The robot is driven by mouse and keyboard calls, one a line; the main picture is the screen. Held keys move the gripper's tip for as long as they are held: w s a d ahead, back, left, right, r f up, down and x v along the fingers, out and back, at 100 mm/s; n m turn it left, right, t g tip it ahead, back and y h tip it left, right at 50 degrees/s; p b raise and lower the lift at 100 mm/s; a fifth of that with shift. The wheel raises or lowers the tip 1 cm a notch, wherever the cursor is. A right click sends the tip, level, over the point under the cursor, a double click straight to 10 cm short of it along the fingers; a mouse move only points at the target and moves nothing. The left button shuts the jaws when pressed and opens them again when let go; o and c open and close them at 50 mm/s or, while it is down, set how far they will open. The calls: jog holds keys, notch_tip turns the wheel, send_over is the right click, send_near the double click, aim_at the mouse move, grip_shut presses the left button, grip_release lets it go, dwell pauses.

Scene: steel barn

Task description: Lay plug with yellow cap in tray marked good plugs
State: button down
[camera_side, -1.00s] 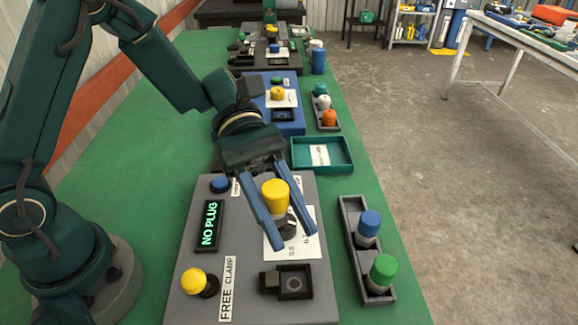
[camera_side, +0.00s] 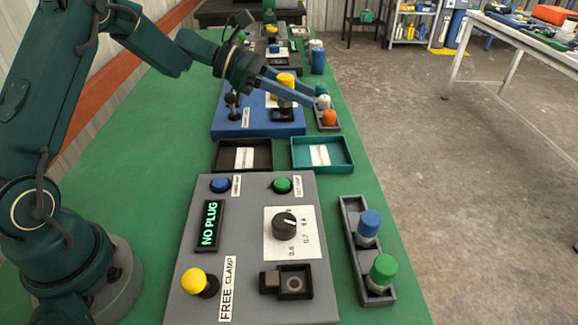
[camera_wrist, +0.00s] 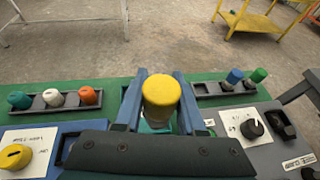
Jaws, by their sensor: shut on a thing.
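The plug with the yellow cap (camera_side: 286,80) is held between the fingers of my gripper (camera_side: 300,90), which is shut on it. In the wrist view the yellow cap (camera_wrist: 161,91) shows from above between both fingers of my gripper (camera_wrist: 160,82); the plug's body is mostly hidden. In the side view the plug is raised and overlaps the blue station. A teal tray (camera_side: 347,165) and a black tray (camera_side: 215,165) lie side by side on the green bench, both with white labels too small to read. I cannot tell which is marked good plugs.
The grey station (camera_side: 190,250) has a screen reading NO PLUG and an empty socket (camera_side: 294,283). A rack (camera_side: 352,235) holds blue-capped and green-capped plugs. Another rack (camera_side: 335,122) holds teal, white and orange plugs. The blue station (camera_side: 225,122) stands behind the trays.

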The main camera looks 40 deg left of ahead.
jog(key=w+a+f+n+t+y, duration=0.1)
jog(key=w+a+n+t+y, duration=0.15)
jog(key=a, duration=0.35)
send_over(331, 156)
notch_tip(331, 156, down, 7)
jog(key=shift+f, duration=2.15)
jog(key=shift+f, duration=0.15)
jog(key=c, duration=0.5)
grip_release()
